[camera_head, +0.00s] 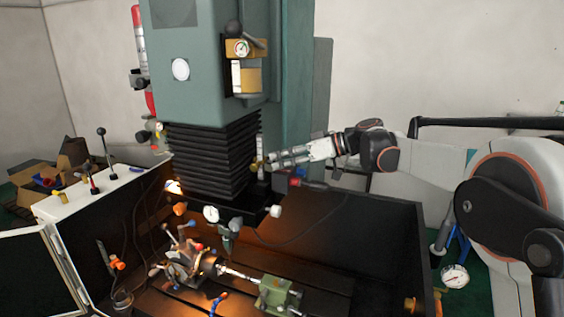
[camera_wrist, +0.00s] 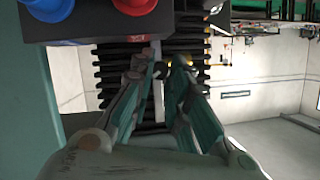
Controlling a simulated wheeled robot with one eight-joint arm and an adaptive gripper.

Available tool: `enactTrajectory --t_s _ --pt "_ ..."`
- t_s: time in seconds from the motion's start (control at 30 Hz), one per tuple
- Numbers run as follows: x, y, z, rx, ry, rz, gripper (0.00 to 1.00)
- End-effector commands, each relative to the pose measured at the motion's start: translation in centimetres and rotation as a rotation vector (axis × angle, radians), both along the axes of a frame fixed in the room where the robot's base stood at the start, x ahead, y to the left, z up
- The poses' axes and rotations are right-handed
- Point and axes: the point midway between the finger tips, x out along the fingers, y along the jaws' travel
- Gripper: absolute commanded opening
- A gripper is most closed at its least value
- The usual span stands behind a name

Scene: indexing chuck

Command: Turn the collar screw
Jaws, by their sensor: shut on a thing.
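The collar screw (camera_head: 256,166) looks like a small brass-coloured knob beside the black bellows, on a thin upright rod (camera_head: 259,146). My gripper (camera_head: 270,163) reaches in from the right, level with it, and its fingertips meet it. In the wrist view my gripper (camera_wrist: 160,73) has its two fingers drawn in around a small dark piece in front of the bellows, with a bit of yellow (camera_wrist: 182,60) beside the right fingertip. The fingers are shut on the screw. The fingertips hide most of it, so its turned angle cannot be told.
The teal machine column (camera_head: 205,70) and black bellows (camera_head: 212,168) stand just left of my gripper. A gauge block (camera_head: 244,78) sits above. Below are the chuck (camera_head: 190,262), a dial gauge (camera_head: 211,214) and a green vise (camera_head: 277,293).

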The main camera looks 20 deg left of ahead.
Motion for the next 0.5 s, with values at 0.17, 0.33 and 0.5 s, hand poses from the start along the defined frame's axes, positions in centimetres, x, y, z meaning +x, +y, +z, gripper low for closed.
enactTrajectory --t_s 0.17,0.33,0.5 --pt "0.21 -0.03 -0.16 0.009 0.110 -0.001 0.00" --pt "0.28 -0.01 -0.14 0.015 0.183 -0.001 0.00" --pt "0.30 -0.03 -0.13 0.018 0.222 -0.001 0.00"
